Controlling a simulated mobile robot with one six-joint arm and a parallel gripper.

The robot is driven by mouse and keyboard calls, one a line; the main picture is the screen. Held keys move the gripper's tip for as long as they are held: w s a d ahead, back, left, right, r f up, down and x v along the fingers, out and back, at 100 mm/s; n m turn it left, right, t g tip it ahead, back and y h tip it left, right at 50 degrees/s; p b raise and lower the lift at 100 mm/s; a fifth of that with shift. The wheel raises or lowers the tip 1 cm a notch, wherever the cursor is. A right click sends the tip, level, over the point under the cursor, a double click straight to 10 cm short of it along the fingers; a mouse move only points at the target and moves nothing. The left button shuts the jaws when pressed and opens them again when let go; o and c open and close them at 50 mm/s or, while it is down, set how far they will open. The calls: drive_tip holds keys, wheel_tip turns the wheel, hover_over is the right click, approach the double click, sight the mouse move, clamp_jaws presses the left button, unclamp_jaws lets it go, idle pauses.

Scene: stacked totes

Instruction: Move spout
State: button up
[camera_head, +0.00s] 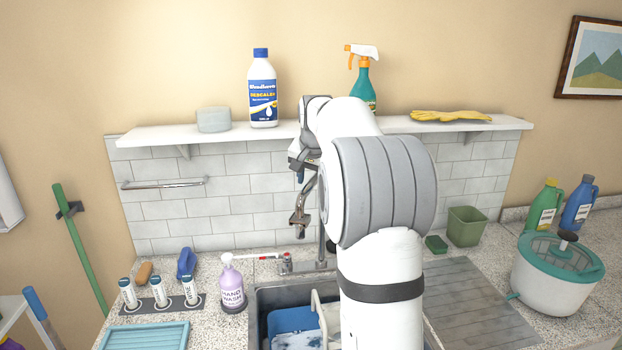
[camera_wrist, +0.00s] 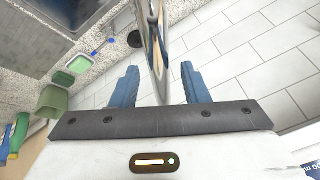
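The chrome spout (camera_head: 301,212) rises in a curve behind the sink, and its end hangs down to the left of my arm. Its upper part is partly hidden by my gripper (camera_head: 306,165). In the wrist view the spout (camera_wrist: 157,50) runs between the two blue fingers of my gripper (camera_wrist: 160,82). The fingers are open, with a gap visible on each side of the spout.
The sink (camera_head: 262,297) holds a blue tub (camera_head: 290,322) and dishes. A purple soap bottle (camera_head: 232,287) stands left of it. The shelf (camera_head: 400,124) above carries a descaler bottle (camera_head: 262,92) and spray bottle (camera_head: 362,83). A drainboard (camera_head: 475,300) lies right.

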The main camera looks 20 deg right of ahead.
clamp_jaws()
